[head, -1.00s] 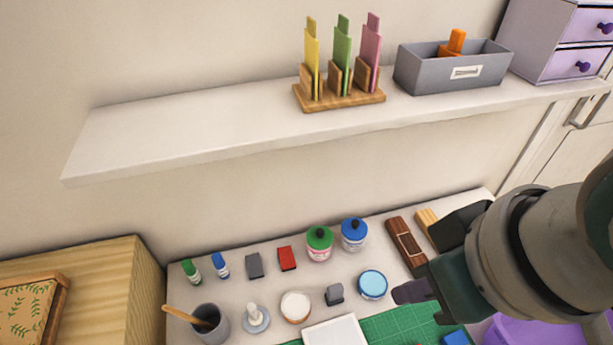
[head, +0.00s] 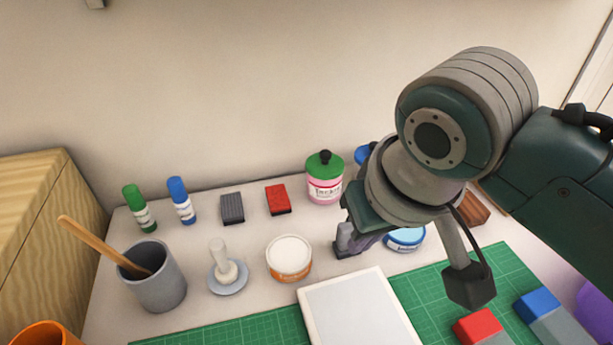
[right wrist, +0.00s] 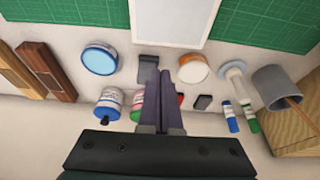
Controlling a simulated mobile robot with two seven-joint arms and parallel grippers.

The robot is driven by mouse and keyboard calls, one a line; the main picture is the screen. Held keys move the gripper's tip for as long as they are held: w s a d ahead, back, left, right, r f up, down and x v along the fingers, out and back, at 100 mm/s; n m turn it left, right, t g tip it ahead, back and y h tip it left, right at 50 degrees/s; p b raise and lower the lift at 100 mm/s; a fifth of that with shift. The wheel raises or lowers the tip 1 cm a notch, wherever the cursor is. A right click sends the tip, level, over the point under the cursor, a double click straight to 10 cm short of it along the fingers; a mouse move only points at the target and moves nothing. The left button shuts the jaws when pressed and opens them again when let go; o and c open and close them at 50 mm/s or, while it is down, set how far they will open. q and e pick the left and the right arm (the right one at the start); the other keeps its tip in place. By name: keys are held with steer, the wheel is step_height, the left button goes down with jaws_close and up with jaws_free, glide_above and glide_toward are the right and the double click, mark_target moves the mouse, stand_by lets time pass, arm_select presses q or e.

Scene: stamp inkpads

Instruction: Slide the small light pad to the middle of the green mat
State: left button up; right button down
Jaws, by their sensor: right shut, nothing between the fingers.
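A small grey pad (head: 342,246) stands on the white tabletop, partly hidden by my right gripper (head: 362,240). In the right wrist view the pad (right wrist: 147,60) shows just left of and beyond the fingertips (right wrist: 160,72). My right gripper is shut and empty, its fingers together and pointing down. I cannot tell whether they touch the pad. The green mat (head: 455,292) lies in front, with a white-framed rectangular sheet or tray (head: 358,310) over its middle-left part. In the right wrist view the mat (right wrist: 262,22) fills the top. My left gripper is not in view.
An orange-sided tin with white top (head: 289,257) and a blue tin (head: 405,239) stand on either side. Behind are a dark grey block (head: 232,208), a red block (head: 278,199) and a green-capped bottle (head: 324,178). Red (head: 478,326) and blue (head: 540,304) topped blocks sit at the mat's right.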

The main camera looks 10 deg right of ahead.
mark_target(369, 321)
steer(key=b+x, duration=0.4)
steer(key=x, duration=0.5)
steer(key=shift+s+r+p, duration=0.15)
steer(key=shift+s+p, duration=0.05)
steer(key=shift+p, duration=0.35)
steer(key=s+p, duration=0.8)
steer(key=shift+s+d, duration=0.1)
steer(key=shift+d, duration=0.15)
steer(key=shift+s, duration=0.25)
